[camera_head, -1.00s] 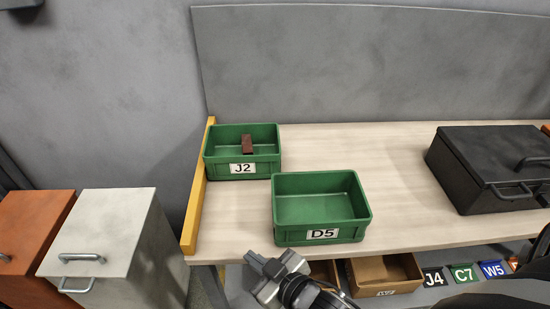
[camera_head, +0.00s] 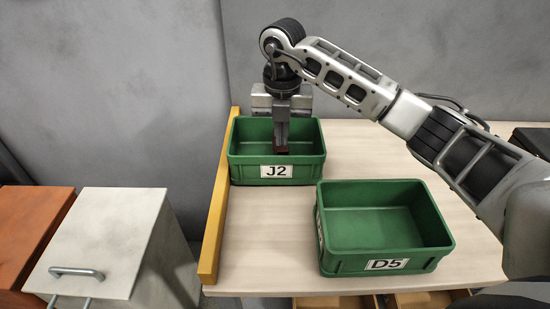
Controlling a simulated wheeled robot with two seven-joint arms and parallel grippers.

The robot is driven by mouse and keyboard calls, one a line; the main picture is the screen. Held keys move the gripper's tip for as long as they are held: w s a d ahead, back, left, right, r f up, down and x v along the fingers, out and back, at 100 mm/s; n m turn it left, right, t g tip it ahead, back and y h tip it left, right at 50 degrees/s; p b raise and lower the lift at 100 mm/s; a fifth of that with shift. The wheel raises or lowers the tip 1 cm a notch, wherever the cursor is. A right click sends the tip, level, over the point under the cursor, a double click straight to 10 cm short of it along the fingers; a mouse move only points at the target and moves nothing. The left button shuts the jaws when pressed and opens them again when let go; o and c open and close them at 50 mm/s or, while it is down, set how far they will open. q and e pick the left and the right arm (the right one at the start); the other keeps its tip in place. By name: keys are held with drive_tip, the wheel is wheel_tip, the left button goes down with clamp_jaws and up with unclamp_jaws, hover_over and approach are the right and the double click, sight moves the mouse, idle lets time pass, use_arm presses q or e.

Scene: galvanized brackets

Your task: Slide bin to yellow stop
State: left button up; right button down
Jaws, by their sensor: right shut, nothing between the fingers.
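The yellow stop (camera_head: 217,225) is a long bar along the table's left edge. The green bin J2 (camera_head: 238,172) stands beside its far part; it appears to touch the bar or nearly so. The green bin D5 (camera_head: 340,265) is empty and stands nearer and to the right, clear of the bar. My right gripper (camera_head: 282,146) points down over bin J2, its fingers shut and reaching inside the rim. My left gripper is out of view.
The wooden table (camera_head: 270,240) is bare between the stop and D5. My right arm crosses the table's right side, partly hiding a black case (camera_head: 532,140). A white cabinet (camera_head: 110,235) and an orange one (camera_head: 30,235) stand left of the table. Cardboard boxes show below the front edge.

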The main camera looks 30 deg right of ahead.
sight(279, 169)
drive_tip(key=f, duration=1)
drive_tip(key=shift+w+a, duration=0.15)
drive_tip(key=shift+w, duration=0.1)
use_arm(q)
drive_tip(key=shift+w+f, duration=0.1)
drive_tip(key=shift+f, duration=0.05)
use_arm(e)
drive_tip(key=shift+s+a+p, duration=0.15)
drive_tip(key=shift+s+p, duration=0.05)
drive_tip(key=shift+p, duration=0.25)
drive_tip(key=shift+s+a+r, duration=0.1)
drive_tip(key=shift+s+a, duration=0.15)
drive_tip(key=shift+s, duration=0.2)
drive_tip(key=shift+s+a+p, duration=0.15)
drive_tip(key=shift+s+p, duration=0.15)
drive_tip(key=shift+s, duration=0.05)
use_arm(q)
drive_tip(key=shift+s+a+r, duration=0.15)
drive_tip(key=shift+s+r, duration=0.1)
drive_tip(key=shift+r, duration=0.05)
